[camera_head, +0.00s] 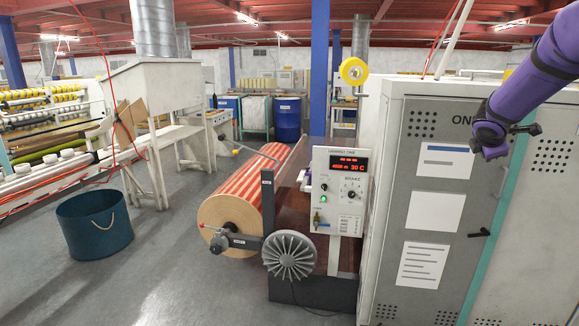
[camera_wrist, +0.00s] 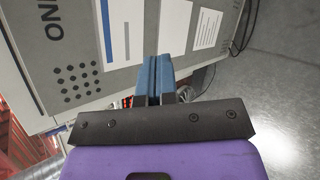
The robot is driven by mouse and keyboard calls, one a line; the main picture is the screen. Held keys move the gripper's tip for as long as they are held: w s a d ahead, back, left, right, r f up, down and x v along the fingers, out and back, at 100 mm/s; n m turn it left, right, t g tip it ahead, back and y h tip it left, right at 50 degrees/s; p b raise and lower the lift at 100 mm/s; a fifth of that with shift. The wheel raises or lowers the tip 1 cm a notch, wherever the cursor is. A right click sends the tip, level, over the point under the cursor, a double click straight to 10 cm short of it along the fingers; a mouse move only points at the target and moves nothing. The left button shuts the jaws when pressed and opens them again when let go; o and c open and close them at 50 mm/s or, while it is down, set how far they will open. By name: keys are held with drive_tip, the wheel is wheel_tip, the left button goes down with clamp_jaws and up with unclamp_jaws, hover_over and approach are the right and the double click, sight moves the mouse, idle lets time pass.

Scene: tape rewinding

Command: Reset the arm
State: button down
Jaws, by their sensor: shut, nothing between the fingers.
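In the wrist view my gripper (camera_wrist: 154,78) has its two blue fingers pressed together, with nothing held between them. In the head view my purple arm reaches in from the upper right, and its end hangs in front of the grey-white cabinet (camera_head: 404,205). The fingers cannot be made out there. The winding machine stands left of the cabinet, apart from my arm. It carries a red-and-cream striped roll (camera_head: 235,200), a grey handwheel (camera_head: 290,255) and a white control box (camera_head: 337,205) with a red lit display.
White paper sheets (camera_head: 435,213) are on the cabinet front, and a black handle (camera_head: 479,233) sticks out below my arm. A dark blue bucket (camera_head: 95,225) stands on the floor at left. The grey floor at lower left is mostly clear.

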drive_tip(key=s+a+r+m+y, duration=0.1)
drive_tip(key=s+a+r+m, duration=0.3)
drive_tip(key=s+a, duration=0.4)
drive_tip(key=s+a+r+m, duration=0.4)
drive_tip(key=s+a, duration=0.3)
drive_tip(key=s, duration=0.1)
drive_tip(key=s+a+f+m+g+y, duration=0.1)
drive_tip(key=s+a+f+m+y, duration=0.1)
drive_tip(key=s+a, duration=0.6)
drive_tip(key=s+a+f+m+g+y, duration=0.1)
drive_tip(key=s+a+m+y, duration=0.3)
drive_tip(key=s+a, duration=0.4)
drive_tip(key=s+f+m, duration=0.1)
drive_tip(key=s, duration=0.6)
drive_tip(key=shift+s+f+m, duration=0.25)
drive_tip(key=shift+f+m, duration=0.1)
drive_tip(key=shift+m, duration=0.05)
